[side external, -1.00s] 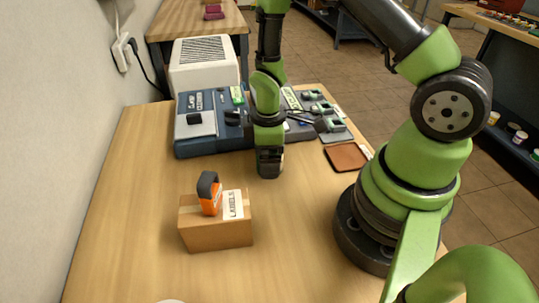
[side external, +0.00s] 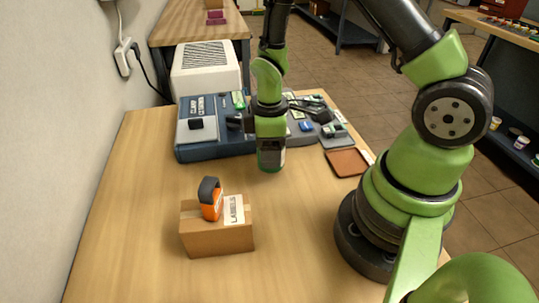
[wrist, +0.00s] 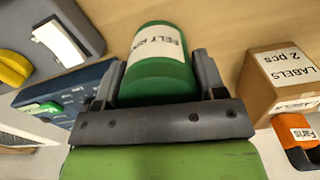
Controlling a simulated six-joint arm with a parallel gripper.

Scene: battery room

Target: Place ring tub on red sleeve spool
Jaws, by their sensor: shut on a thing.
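The ring tub is a green cylinder with a white label reading "FELT RIN…", large in the wrist view (wrist: 160,75). My gripper (wrist: 158,82) is shut on it, with one dark finger on either side. In the side view my gripper (side external: 270,145) hangs over the table in front of the blue unit, and the tub (side external: 271,160) shows partly between the fingers. I cannot make out a red sleeve spool for certain. Small maroon items (side external: 215,18) sit on the far bench, too small to identify.
A cardboard box (side external: 217,235) marked "LABELS" stands at the front, with an orange and black item (side external: 211,200) at it. A blue unit (side external: 215,140), a white vented box (side external: 205,68) and a brown mat (side external: 347,162) lie behind. The middle of the table (side external: 290,215) is clear.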

